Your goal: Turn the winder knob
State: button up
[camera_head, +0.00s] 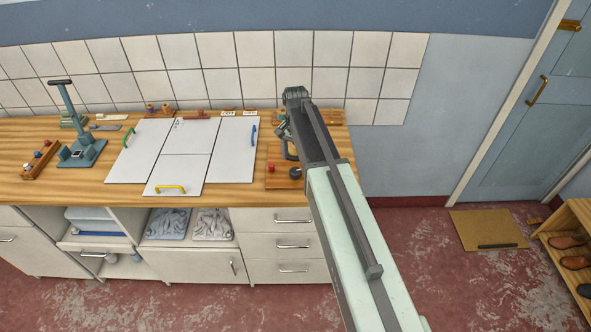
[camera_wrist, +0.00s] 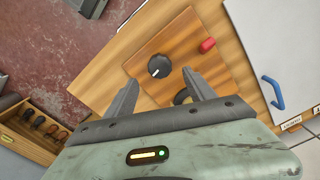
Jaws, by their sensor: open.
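The winder knob, a round black knob (camera_wrist: 159,67) with a white pointer line, sits on a brown wooden board (camera_wrist: 190,40) in the wrist view. It also shows as a small dark knob in the head view (camera_head: 295,173), at the right front of the counter. My gripper (camera_wrist: 160,77) is open. Its two dark fingers point toward the board, with the knob appearing between and just beyond their tips. I see no contact, and the remaining gap is hard to judge. In the head view my arm hides part of the board.
A red knob (camera_wrist: 207,45) is on the same board. A dark curved part (camera_wrist: 182,96) shows by the right finger. White panels with coloured handles (camera_head: 232,150) lie left on the wooden counter (camera_head: 70,190). Drawers (camera_head: 280,242) are below. A shoe rack (camera_head: 570,240) stands far right.

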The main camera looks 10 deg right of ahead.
aim_at(296, 170)
notch_tip(296, 170, down, 7)
jog(key=b, duration=0.6)
jog(key=shift+r, duration=0.1)
jog(key=c, duration=1.4)
jog(key=shift+o, duration=0.2)
jog(key=shift+n, duration=0.3)
